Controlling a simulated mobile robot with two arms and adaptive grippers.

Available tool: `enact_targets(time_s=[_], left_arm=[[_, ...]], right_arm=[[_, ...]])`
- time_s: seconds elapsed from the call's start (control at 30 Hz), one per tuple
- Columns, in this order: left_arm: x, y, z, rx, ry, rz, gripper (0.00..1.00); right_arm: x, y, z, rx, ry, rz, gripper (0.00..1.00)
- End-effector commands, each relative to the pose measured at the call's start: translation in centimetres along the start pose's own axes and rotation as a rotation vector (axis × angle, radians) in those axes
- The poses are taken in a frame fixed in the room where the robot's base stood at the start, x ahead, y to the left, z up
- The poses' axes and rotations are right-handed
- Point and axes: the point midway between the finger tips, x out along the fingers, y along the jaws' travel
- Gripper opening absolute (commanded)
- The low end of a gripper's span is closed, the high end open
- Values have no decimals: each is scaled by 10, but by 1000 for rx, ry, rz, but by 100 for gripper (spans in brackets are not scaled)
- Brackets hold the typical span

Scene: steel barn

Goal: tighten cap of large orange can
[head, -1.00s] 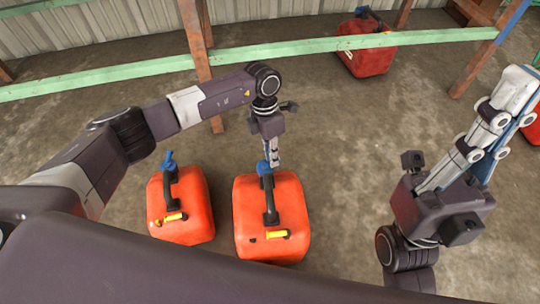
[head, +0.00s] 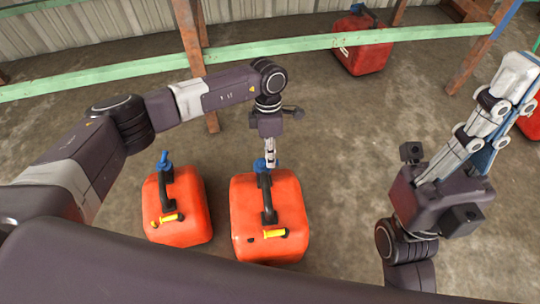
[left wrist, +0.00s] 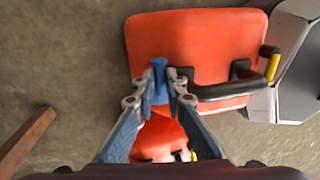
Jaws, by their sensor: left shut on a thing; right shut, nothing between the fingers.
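The large orange can (head: 285,215) stands upright on the floor, with a black handle and a yellow-tipped spout. Its blue cap (head: 260,166) is at the far end of the handle. My left gripper (head: 270,162) comes down from above and is shut on the blue cap. In the left wrist view its fingers (left wrist: 160,74) sit on both sides of the cap (left wrist: 160,90), above the large can (left wrist: 195,42). The cap's thread is hidden. My right gripper (head: 529,70) is shut and empty, off to the right, pointing up and away from the cans.
A smaller orange can (head: 186,213) with a blue cap stands just left of the large one, with a narrow gap. The concrete floor right of the large can is clear.

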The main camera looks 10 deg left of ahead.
Motion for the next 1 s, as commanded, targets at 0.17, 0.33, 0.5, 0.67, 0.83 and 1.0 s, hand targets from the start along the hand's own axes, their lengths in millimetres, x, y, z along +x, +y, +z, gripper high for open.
enact_targets(time_s=[0.17,0.33,0.5,0.67,0.83,1.0], left_arm=[[-1,1,0,2,1,2,0],[-1,0,0,1,1,2,28],[0,0,0,0,0,1,29],[-3,0,0,0,0,1,29],[-24,1,0,0,-1,4,29],[-62,1,0,0,-1,5,29]], right_arm=[[0,0,0,0,1,1,0],[0,0,-1,0,2,2,0],[-2,0,0,1,-4,4,0],[-3,1,2,-1,-10,9,0],[-2,1,1,0,-8,6,0],[-2,0,1,0,-6,5,0]])
